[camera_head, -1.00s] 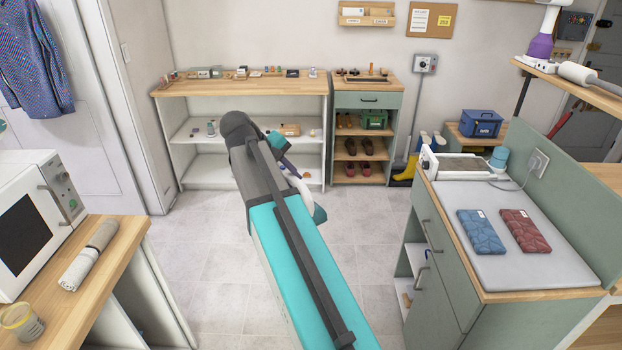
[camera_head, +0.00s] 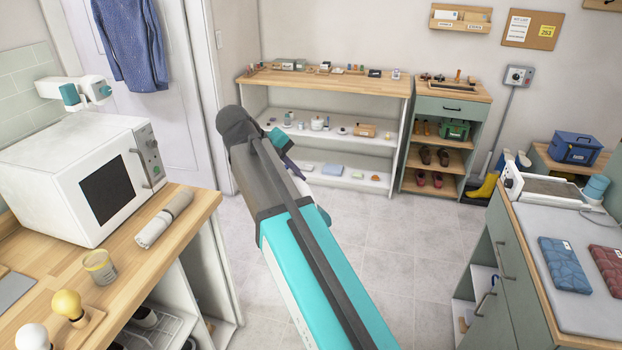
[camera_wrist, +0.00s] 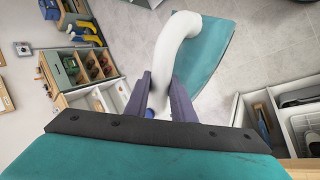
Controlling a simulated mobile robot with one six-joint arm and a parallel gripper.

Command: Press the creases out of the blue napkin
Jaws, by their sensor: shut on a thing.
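The blue napkin (camera_head: 564,265) lies creased on the grey mat (camera_head: 590,318) on the right-hand counter. My gripper (camera_wrist: 161,82) is shut on the white curved handle of what looks like an iron (camera_wrist: 205,58), whose teal body shows beyond the fingers. In the head view my gripper (camera_head: 293,167) is in mid-air over the floor, well left of the napkin. My arm hides most of the iron there. A white stand with a metal plate (camera_head: 550,188) is at the mat's far end, with nothing on the plate.
A red napkin (camera_head: 608,262) lies right of the blue one. A blue-capped container (camera_head: 596,187) stands by the stand. The left counter (camera_head: 190,232) holds a microwave (camera_head: 85,185), a rolled towel (camera_head: 164,218) and a jar (camera_head: 99,267). Shelves (camera_head: 325,88) line the back. The middle floor is clear.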

